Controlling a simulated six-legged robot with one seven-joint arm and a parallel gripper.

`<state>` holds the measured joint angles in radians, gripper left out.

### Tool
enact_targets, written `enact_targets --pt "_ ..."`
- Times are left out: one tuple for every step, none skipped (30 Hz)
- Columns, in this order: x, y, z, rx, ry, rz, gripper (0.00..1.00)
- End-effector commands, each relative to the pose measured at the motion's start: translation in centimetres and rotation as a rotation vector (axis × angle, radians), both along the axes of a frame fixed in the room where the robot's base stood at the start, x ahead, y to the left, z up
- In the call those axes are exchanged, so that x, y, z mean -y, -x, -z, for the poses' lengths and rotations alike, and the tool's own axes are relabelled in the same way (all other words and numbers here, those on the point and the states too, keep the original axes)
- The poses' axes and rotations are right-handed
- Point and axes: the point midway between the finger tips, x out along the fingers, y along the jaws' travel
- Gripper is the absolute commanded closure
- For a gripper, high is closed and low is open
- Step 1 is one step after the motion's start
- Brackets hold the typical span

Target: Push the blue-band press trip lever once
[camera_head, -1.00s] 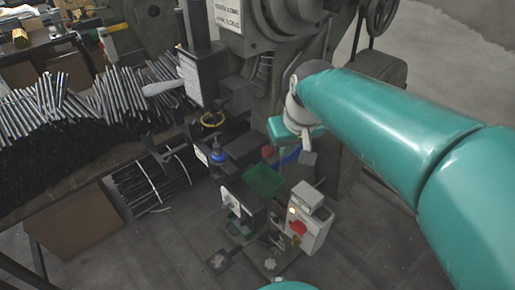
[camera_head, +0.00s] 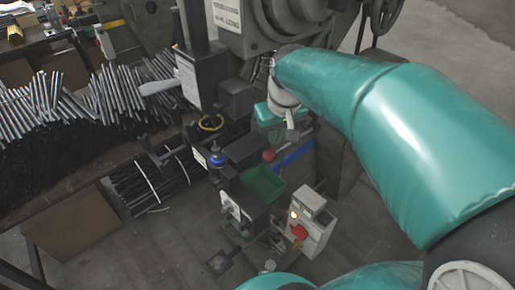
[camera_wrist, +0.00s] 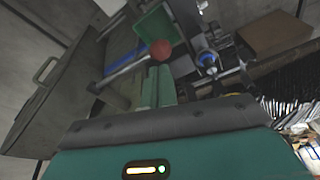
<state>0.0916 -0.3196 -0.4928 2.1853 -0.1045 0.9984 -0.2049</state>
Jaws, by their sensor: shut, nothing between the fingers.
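A lever with a round red knob (camera_head: 268,155) stands beside a press body with a blue band (camera_head: 296,154), just below my gripper in the head view. In the wrist view the red knob (camera_wrist: 160,48) tops a grey rod (camera_wrist: 126,70), with the blue band (camera_wrist: 115,55) to its left. My gripper (camera_wrist: 157,72) is shut and empty, its green fingers pointing at the knob. Its tips are very near the knob; I cannot tell if they touch. In the head view my wrist hides part of the press.
A green bin (camera_head: 263,185) sits just below the lever. A control box with a red switch (camera_head: 299,232) stands to the lower right. Rods are piled on a bench (camera_head: 60,207) at far left.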

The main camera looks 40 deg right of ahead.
Motion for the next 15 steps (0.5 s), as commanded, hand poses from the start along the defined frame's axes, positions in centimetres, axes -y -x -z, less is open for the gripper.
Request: enact_targets --pt "0.0 0.1 0.0 0.000 0.000 0.001 1.00" --pt "0.0 0.1 0.0 0.000 0.000 0.001 1.00" --pt "0.0 0.2 0.0 0.000 0.000 0.002 1.00" --pt "0.0 0.2 0.0 0.000 0.000 0.002 1.00" --pt "0.0 0.2 0.0 0.000 -0.001 0.003 1.00" --pt "0.0 0.2 0.0 0.000 -0.001 0.003 1.00" --pt "0.0 0.2 0.0 0.000 -0.001 0.003 1.00" --pt "0.0 0.2 0.0 0.000 0.000 0.002 1.00" --pt "0.0 0.1 0.2 -0.001 -0.001 0.002 1.00" --pt "0.0 0.1 0.3 -0.001 -0.001 0.002 1.00" --pt "0.0 0.0 0.4 -0.002 -0.001 0.001 1.00" --pt "0.0 -0.1 0.7 -0.003 -0.001 0.001 1.00" --pt "0.1 -0.1 0.9 -0.003 -0.001 0.001 1.00" --pt "0.1 -0.3 1.2 -0.002 -0.001 0.000 1.00" --pt "0.1 -0.4 1.6 -0.003 -0.001 0.000 1.00"
